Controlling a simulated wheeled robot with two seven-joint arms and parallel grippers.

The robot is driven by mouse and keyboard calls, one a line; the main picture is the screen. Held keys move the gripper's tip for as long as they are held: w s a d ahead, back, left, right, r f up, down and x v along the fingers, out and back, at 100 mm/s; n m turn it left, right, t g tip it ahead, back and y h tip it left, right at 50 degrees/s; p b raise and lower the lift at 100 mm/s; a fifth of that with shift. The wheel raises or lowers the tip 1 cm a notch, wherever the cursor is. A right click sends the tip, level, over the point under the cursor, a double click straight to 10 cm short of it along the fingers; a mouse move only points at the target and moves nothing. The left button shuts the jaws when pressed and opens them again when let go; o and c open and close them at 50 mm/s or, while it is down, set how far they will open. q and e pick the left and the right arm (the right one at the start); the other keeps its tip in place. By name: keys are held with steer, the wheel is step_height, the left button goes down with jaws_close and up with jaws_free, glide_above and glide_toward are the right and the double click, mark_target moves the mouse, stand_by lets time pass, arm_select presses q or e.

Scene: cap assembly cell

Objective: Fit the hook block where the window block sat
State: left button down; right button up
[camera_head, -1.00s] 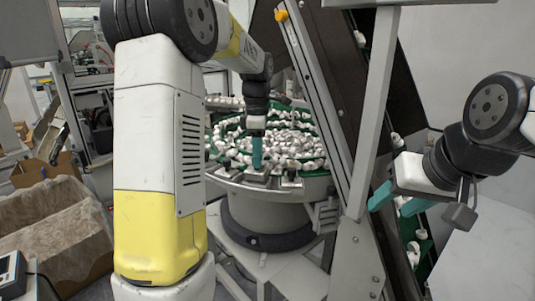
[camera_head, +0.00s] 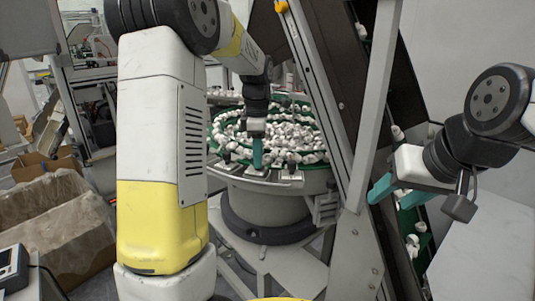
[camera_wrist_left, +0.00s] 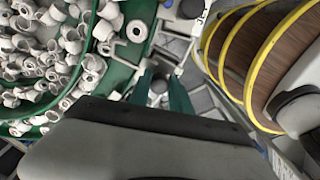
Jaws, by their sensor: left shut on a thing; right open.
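In the head view my left gripper (camera_head: 257,152) points straight down at the near rim of the round feeder bowl (camera_head: 262,186), just above a row of small grey blocks (camera_head: 289,176) on that rim. In the left wrist view its teal fingers (camera_wrist_left: 163,92) are close together on a small grey piece (camera_wrist_left: 158,87). The piece is too small and hidden to tell whether it is the hook block or the window block. I cannot tell whether it touches the rim.
White caps (camera_head: 275,132) fill the green bowl. A slanted conveyor frame (camera_head: 321,100) and a grey post (camera_head: 374,110) stand between my two grippers. A cardboard box (camera_head: 50,225) is at the lower left. A pale flat surface (camera_head: 490,245) at the right is clear.

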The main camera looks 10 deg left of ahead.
arm_select(q)
steer(key=shift+f, duration=0.15)
steer(key=c, duration=1.1)
jaws_free()
step_height(320, 180, up, 8)
steer(key=shift+f, duration=0.1)
